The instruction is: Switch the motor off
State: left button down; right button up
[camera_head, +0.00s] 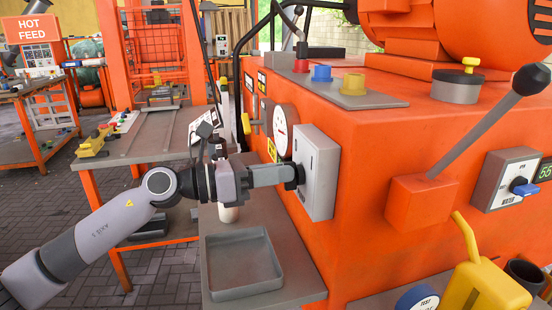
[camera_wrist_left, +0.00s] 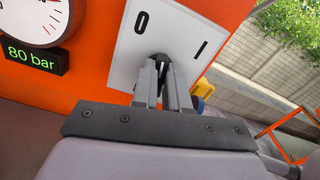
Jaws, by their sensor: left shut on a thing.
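A pale switch box (camera_head: 322,162) is mounted on the side of the orange machine. In the left wrist view its white face plate (camera_wrist_left: 185,32) carries the marks 0 and I. A dark knob (camera_wrist_left: 161,60) sits below these marks, with a small white line on it. My left gripper (camera_head: 288,174) reaches in from the left and is shut on this knob; it also shows in the left wrist view (camera_wrist_left: 162,72). The fingers hide much of the knob, so I cannot tell which mark it points at. My right gripper is not in view.
A round gauge (camera_head: 282,130) is close beside the switch box. A black-handled lever (camera_head: 470,135) juts out on the right, near another switch with a blue knob (camera_head: 525,188). A grey tray (camera_head: 240,292) lies below my arm. A yellow can (camera_head: 485,290) stands at the lower right.

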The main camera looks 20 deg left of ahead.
pick_arm(q)
jog(key=n+p, duration=0.3)
jog(key=n, duration=0.1)
jog(key=shift+w+a+p, duration=0.1)
jog(key=shift+w+p, duration=0.05)
jog(key=shift+p, duration=0.15)
jog(key=shift+f+n, duration=0.15)
jog(key=shift+n, duration=0.15)
jog(key=c, duration=1.1)
grip_release()
jog(key=shift+c, duration=0.2)
